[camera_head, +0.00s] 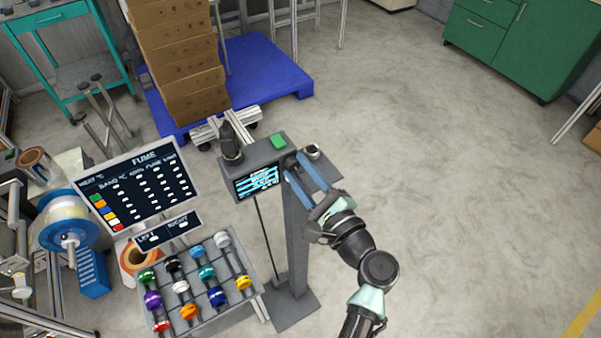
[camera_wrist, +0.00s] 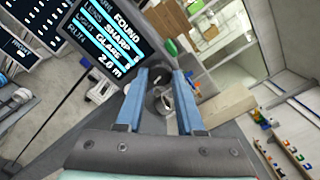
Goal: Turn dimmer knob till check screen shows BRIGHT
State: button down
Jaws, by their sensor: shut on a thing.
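The check screen (camera_head: 258,181) is on the front of a grey box on a post. In the wrist view, the screen (camera_wrist: 104,38) shows lines reading FOUND, SHARP, what looks like GLARE, and 2.0 m; its left edge is cut off. My gripper (camera_head: 297,161) is at the right side of the box, its two blue fingers pointing at it. In the wrist view, a round grey dimmer knob (camera_wrist: 158,98) shows between the fingers, and my gripper (camera_wrist: 161,76) is shut on it. The fingers partly hide the knob, and its pointer is not readable.
A green pad (camera_head: 278,141) is on top of the box. A FUME board (camera_head: 142,186) and a rack of coloured spools (camera_head: 205,310) stand to the left. Stacked cartons (camera_head: 180,60) sit on a blue pallet (camera_head: 263,75) behind. The floor at right is clear.

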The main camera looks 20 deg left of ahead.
jog(key=n+b, duration=0.5)
jog(key=shift+f, duration=0.25)
jog(key=n+b, duration=0.3)
jog(key=shift+r+b, duration=0.2)
jog(key=shift+b, duration=0.2)
jog(key=shift+n, duration=0.4)
jog(key=c, duration=0.5)
grip_release()
jog(key=shift+r, duration=0.1)
jog(key=b+v, duration=0.2)
jog(key=v, duration=1.1)
